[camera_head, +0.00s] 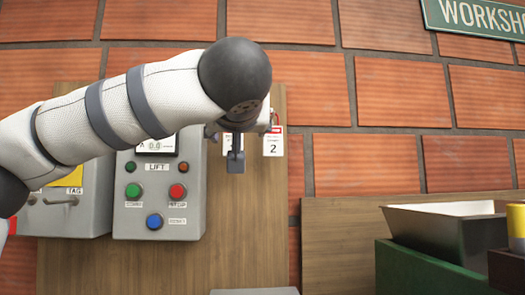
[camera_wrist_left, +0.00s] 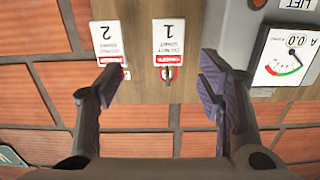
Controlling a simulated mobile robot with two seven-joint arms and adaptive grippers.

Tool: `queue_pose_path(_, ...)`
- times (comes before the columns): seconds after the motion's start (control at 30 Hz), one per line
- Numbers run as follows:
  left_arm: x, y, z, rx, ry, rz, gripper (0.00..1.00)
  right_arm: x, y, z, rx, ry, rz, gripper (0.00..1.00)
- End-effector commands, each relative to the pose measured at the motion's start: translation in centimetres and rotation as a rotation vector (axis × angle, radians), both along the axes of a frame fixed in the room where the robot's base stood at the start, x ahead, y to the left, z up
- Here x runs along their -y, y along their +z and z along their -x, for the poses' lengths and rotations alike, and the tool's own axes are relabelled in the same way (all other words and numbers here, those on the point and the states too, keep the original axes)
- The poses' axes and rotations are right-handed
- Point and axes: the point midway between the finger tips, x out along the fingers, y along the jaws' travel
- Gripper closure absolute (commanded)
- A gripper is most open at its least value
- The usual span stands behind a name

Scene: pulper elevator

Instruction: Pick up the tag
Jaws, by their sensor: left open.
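My left gripper (camera_head: 236,152) is in front of the wooden board, open and empty. In the left wrist view, its two fingers (camera_wrist_left: 158,82) are wide apart. A white tag with a red band, marked 1 (camera_wrist_left: 168,40), hangs upside down in that picture, ahead of the gap between the fingers. A similar tag marked 2 (camera_wrist_left: 107,38) hangs beside it, close to the left fingertip. In the head view the tag marked 2 (camera_head: 272,146) shows just right of the gripper. My right gripper is out of view.
A grey lift control box (camera_head: 160,190) with coloured buttons and a dial is left of the tags. Another grey box labelled TAG (camera_head: 68,212) has a metal hook. A dark open bin (camera_head: 440,235) and green container (camera_head: 420,272) are at right. Brick wall is behind.

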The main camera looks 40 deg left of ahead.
Motion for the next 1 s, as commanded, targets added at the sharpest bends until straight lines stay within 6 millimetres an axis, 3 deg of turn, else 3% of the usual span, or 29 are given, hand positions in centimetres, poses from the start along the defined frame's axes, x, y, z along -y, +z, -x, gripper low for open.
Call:
queue_pose_path(0.6,-7.1,0.1,-8.2,0.001,0.0,0.001,0.38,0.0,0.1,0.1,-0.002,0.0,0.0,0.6)
queue_pose_path(0.9,-7.9,0.2,-9.0,0.003,0.0,-0.003,0.38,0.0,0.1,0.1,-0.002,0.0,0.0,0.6)
queue_pose_path(1.0,-7.9,0.2,-9.0,0.004,0.0,-0.002,0.59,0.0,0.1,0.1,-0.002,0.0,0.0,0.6)
